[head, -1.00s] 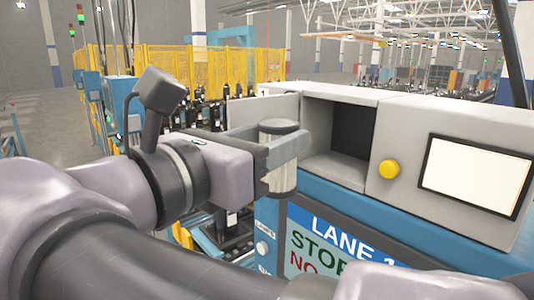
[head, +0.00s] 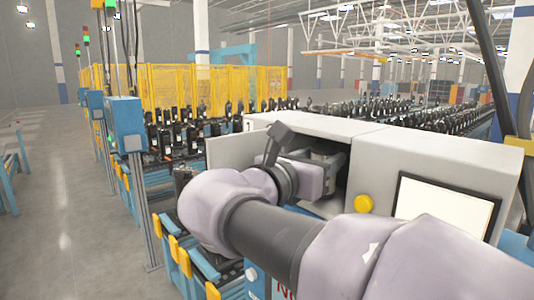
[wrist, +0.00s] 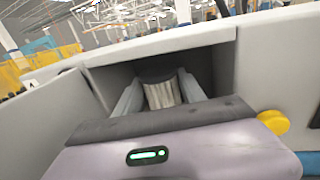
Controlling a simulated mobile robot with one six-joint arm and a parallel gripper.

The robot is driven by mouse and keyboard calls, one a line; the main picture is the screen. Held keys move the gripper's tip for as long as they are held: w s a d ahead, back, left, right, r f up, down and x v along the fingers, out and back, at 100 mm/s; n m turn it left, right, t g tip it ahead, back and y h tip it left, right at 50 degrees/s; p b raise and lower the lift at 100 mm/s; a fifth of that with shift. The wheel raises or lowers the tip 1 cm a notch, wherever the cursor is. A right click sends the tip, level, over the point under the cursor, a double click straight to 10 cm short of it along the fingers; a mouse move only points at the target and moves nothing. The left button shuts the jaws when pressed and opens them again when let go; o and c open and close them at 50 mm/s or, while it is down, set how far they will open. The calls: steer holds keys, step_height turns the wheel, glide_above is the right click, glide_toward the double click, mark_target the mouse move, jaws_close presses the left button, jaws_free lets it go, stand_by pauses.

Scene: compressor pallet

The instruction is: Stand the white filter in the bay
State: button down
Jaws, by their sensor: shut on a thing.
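The white filter is a pale ribbed cylinder with a dark cap. In the wrist view the filter (wrist: 162,94) stands upright between the two fingers of my gripper (wrist: 161,88), which is shut on it. The bay (wrist: 222,66) is a dark box-shaped opening in the grey cabinet, and the filter and fingers are inside its mouth. In the head view the filter (head: 326,152) shows partly at the opening, behind my wrist. The filter's lower end is hidden, so I cannot tell whether it touches the bay floor.
A grey door panel (head: 233,150) stands open left of the bay. A yellow button (head: 364,203) and a blank screen (head: 444,211) are on the cabinet front to the right. The bay's side walls and top edge lie close around my gripper.

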steer(key=shift+s+d, duration=0.45)
steer(key=shift+s, duration=0.05)
steer(key=shift+f, duration=0.15)
steer(key=c, duration=0.7)
jaws_free()
steer(key=shift+w+a, duration=0.3)
steer(key=shift+s+d, duration=0.2)
steer(key=shift+r, duration=0.3)
steer(key=b+v, duration=0.1)
steer(key=v, duration=1.1)
steer(key=shift+w+a+f+b, duration=0.1)
steer(key=shift+a+b, duration=0.05)
steer(key=shift+b, duration=0.25)
